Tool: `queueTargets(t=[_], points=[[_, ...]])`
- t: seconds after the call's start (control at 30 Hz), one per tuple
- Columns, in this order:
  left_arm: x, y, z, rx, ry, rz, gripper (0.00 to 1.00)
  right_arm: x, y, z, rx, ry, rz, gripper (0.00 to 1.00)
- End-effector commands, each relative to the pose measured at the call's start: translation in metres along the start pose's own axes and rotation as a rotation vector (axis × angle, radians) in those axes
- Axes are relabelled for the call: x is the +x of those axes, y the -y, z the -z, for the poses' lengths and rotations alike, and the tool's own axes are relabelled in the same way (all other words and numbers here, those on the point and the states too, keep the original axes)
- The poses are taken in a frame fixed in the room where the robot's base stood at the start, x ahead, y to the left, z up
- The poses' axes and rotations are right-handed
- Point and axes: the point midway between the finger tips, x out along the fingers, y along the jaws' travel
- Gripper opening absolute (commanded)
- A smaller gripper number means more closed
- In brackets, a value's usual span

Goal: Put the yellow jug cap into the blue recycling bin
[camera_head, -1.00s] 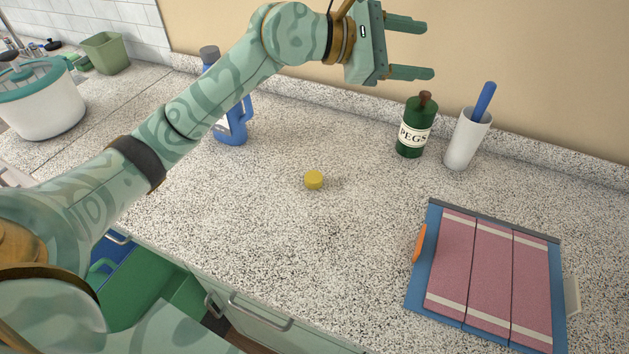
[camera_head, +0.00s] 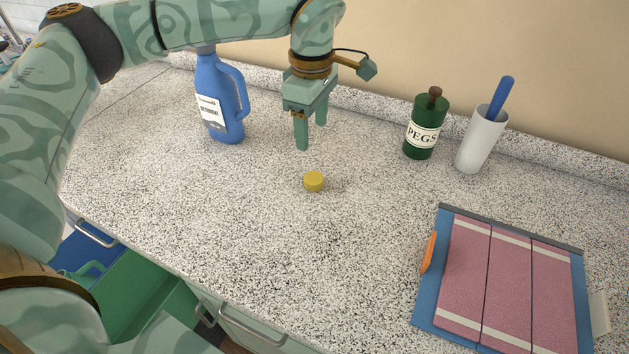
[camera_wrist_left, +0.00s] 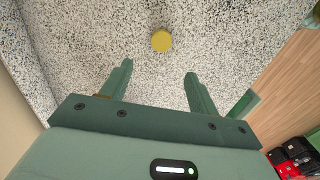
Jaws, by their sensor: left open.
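The yellow jug cap (camera_head: 314,181) lies flat on the speckled countertop near the middle of the head view. It also shows in the left wrist view (camera_wrist_left: 161,40), ahead of the fingertips and between their lines. My left gripper (camera_head: 312,136) points down, open and empty, above the counter just behind the cap, apart from it. In the left wrist view its two fingers (camera_wrist_left: 158,70) are spread with nothing between them. A blue container (camera_head: 85,249), which may be the recycling bin, shows partly below the counter's front edge at lower left; my arm hides much of it. My right gripper is not in view.
A blue detergent jug (camera_head: 222,100) stands left of the gripper. A green PEGS bottle (camera_head: 424,128) and a white cup (camera_head: 480,140) stand at the back right. A green bin (camera_head: 150,295) is below the counter. Counter around the cap is clear.

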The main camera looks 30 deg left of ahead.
Motion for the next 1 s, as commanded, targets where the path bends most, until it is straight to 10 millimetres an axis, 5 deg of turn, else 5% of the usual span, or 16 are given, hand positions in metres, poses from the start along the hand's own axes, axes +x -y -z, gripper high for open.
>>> queueTargets(t=[0.03,0.23,0.53,0.8,1.0], points=[[0.020,0.000,0.000,0.001,0.000,0.008,0.61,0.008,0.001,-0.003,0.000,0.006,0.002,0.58],[0.061,0.000,0.000,0.000,0.001,0.004,0.61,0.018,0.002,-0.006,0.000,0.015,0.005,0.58],[0.084,0.001,0.000,0.000,0.001,0.001,0.61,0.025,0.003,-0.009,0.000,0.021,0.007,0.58],[0.125,0.003,0.000,0.001,0.001,0.002,0.61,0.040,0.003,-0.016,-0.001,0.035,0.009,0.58],[0.124,0.003,0.000,0.001,0.002,-0.003,0.61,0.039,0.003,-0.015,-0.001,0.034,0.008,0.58]])
